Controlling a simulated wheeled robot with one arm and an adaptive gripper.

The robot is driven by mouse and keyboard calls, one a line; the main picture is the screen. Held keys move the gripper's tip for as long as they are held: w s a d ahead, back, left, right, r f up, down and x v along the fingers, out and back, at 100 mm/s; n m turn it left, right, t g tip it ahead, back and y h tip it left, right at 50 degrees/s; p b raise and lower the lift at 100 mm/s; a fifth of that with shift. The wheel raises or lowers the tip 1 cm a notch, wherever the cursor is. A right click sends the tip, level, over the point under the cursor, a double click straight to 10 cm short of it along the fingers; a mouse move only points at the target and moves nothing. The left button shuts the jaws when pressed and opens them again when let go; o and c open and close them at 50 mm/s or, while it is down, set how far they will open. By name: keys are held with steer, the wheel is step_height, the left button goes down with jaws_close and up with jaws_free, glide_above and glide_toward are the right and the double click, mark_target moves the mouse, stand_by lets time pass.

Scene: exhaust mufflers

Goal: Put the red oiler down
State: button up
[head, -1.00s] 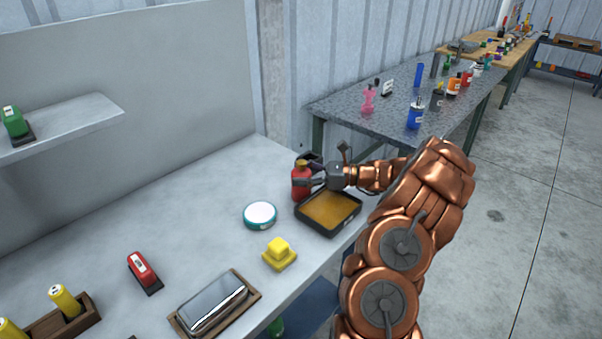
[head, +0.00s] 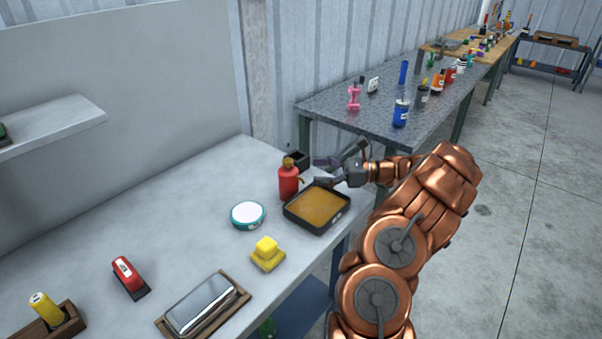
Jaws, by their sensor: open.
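The red oiler (head: 288,182) stands upright on the pale workbench (head: 190,205), just behind the left corner of a black tray. It has a brownish top and a small spout to the right. My gripper (head: 318,170) is open and empty to the right of the oiler, with its fingers pointing left toward it. A gap shows between the fingertips and the oiler.
The black tray (head: 289,213) with a tan inside lies in front of my gripper. A round teal-rimmed tin (head: 248,215) and a yellow block (head: 267,254) are nearer. The bench's middle left is clear.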

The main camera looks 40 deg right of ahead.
steer(key=shift+v, duration=1.65)
steer(key=shift+s, duration=0.1)
